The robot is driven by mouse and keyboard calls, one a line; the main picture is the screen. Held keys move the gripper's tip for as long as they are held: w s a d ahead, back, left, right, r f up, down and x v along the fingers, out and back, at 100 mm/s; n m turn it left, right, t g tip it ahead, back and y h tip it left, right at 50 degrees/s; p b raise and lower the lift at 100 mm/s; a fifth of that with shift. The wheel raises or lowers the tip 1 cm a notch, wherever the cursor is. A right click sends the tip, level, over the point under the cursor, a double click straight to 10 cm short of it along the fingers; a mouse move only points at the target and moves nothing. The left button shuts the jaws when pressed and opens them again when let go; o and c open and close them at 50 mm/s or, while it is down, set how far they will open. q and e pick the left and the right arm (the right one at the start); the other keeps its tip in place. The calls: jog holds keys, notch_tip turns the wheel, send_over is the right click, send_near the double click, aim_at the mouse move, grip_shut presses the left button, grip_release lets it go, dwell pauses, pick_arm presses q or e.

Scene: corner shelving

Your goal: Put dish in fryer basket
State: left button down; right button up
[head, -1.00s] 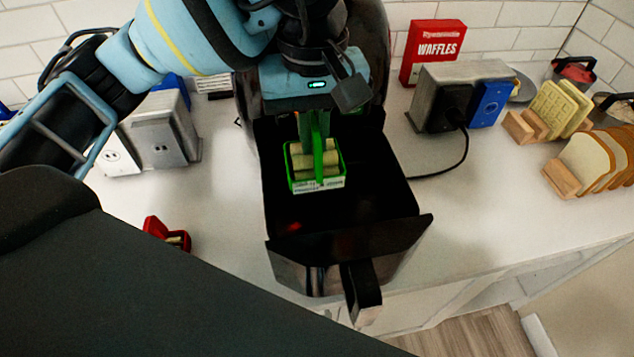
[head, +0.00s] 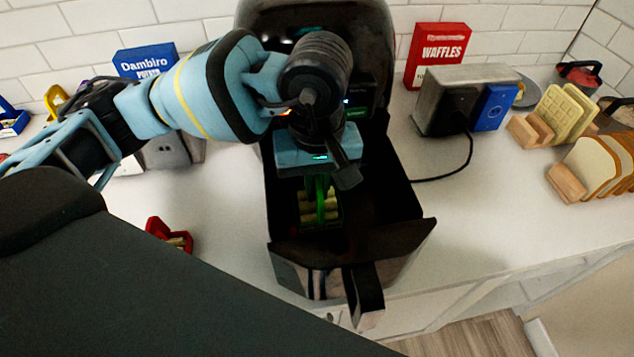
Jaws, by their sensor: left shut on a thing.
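The black fryer basket (head: 390,205) is pulled out of the fryer (head: 368,35), its handle (head: 364,297) toward the counter's front edge. My left gripper (head: 320,195) is inside the basket opening, pointing down, shut on a small green dish (head: 340,213) with several pale yellow-green rolls in it. The dish is below the rim level, in shadow. I cannot tell whether it touches the basket floor. My right gripper is not in view.
A red dish with food (head: 170,236) stands on the counter left of the basket. A toaster (head: 440,98) with a cord, a red waffles box (head: 437,52) and bread racks (head: 567,184) stand to the right. A blue box (head: 146,60) is at the back left.

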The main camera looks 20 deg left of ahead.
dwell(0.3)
pick_arm(q)
jog(key=shift+f, duration=0.15)
jog(key=c, duration=1.6)
grip_release()
jog(key=shift+o, duration=0.2)
notch_tip(320, 180, up, 12)
jog(key=shift+r, duration=0.15)
